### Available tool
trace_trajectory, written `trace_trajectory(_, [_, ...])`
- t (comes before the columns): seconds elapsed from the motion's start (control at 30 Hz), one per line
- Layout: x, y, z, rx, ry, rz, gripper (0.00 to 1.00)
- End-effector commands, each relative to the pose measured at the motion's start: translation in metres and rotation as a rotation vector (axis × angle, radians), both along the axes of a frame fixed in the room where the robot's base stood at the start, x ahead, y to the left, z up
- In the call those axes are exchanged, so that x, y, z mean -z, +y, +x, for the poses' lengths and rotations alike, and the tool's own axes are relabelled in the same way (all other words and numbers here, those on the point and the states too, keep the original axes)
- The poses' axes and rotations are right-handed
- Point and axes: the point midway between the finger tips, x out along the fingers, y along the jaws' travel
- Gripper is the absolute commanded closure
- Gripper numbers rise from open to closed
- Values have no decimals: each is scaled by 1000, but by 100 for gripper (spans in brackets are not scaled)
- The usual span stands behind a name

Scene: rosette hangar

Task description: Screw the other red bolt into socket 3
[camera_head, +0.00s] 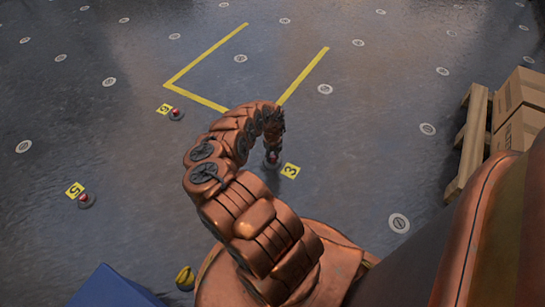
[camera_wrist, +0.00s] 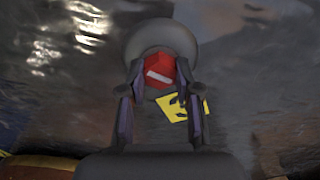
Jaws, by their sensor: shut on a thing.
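My gripper (camera_wrist: 160,66) is shut on a red bolt (camera_wrist: 158,77), one finger on each side of its head. The head has a pale slot or stripe across it. The bolt is over the round grey socket 3 (camera_wrist: 160,36), and the yellow label 3 (camera_wrist: 182,106) lies beside it. In the head view my arm curves down to the same red bolt (camera_head: 274,147), at the socket next to the label 3 (camera_head: 290,171). How deep the bolt sits in the socket cannot be told, as the head and fingers hide the shank.
Red-topped sockets stand by label 6 (camera_head: 163,109) and label 5 (camera_head: 75,189). A yellow and dark object (camera_head: 185,278) lies near a blue box (camera_head: 112,290). Cardboard boxes (camera_head: 520,95) and a wooden pallet (camera_head: 466,150) stand at right. The floor with yellow lines (camera_head: 200,100) is mostly clear.

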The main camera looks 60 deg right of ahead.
Motion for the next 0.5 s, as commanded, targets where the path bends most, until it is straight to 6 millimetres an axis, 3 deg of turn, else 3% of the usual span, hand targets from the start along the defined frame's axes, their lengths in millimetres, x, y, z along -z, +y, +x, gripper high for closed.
trace_trajectory(0.17, [1, 0, 0, 30, 0, 0, 100])
trace_trajectory(0.5, [1, 0, 0, 359, 1, 1, 100])
